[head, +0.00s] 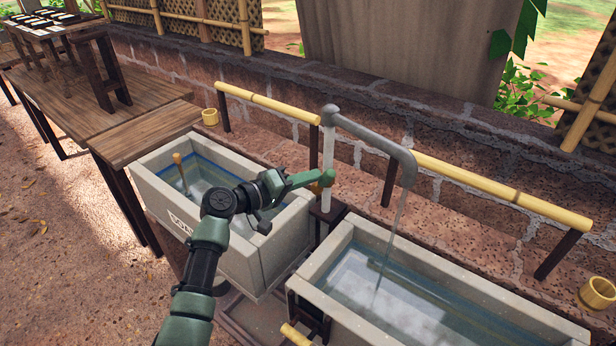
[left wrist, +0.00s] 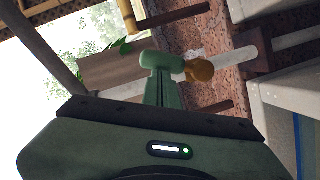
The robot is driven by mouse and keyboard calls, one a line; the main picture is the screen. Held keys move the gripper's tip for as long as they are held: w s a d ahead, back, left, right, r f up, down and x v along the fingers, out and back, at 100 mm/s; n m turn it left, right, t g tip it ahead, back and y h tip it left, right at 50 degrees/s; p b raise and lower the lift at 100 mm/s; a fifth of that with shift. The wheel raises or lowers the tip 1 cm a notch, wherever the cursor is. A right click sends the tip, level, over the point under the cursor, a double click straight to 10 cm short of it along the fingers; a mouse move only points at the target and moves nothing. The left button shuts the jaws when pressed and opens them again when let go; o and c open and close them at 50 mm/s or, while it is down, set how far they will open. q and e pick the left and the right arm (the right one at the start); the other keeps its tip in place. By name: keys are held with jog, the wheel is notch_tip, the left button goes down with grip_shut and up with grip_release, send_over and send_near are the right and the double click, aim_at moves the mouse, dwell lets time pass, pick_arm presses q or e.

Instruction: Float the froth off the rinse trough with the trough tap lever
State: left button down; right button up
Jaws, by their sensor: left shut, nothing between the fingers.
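The tap (head: 329,150) is a grey upright pipe with a spout bending over the right-hand trough (head: 325,250). A thin stream of water (head: 388,250) falls from the spout into that trough. Its water is clear to pale, with faint whitish patches; I cannot tell how much is froth. A brass-coloured lever knob (head: 328,177) sits on the pipe and shows in the left wrist view (left wrist: 201,70). My left gripper (head: 312,179) is shut and empty, its green fingertips (left wrist: 160,62) right beside the knob. I cannot tell whether they touch it. My right gripper is out of view.
A left-hand trough (head: 262,252) with a partly hidden label holds water and a wooden stick (head: 180,172). Bamboo rails (head: 480,187) run along the stone ledge behind. A bamboo cup (head: 598,294) stands at right. A wooden table (head: 90,100) is at the left.

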aim_at(320, 186)
pick_arm(q)
jog(key=shift+s+d+m, duration=0.2)
jog(key=shift+d+m, duration=0.05)
jog(key=shift+m, duration=0.15)
jog(key=d+m+y, duration=0.1)
jog(key=m, duration=0.1)
jog(key=s+d+f+m+y, duration=0.1)
jog(key=shift+s+m, duration=0.3)
jog(key=shift+m, duration=0.1)
jog(key=shift+s+d+f+m+t+y+p, duration=0.35)
jog(key=shift+d+f+m+y, duration=0.25)
jog(key=shift+m, duration=0.3)
jog(key=shift+s+d+f+m+t+y+p, duration=0.35)
jog(key=shift+f+m, duration=0.3)
jog(key=shift+m, duration=0.25)
jog(key=shift+d, duration=0.1)
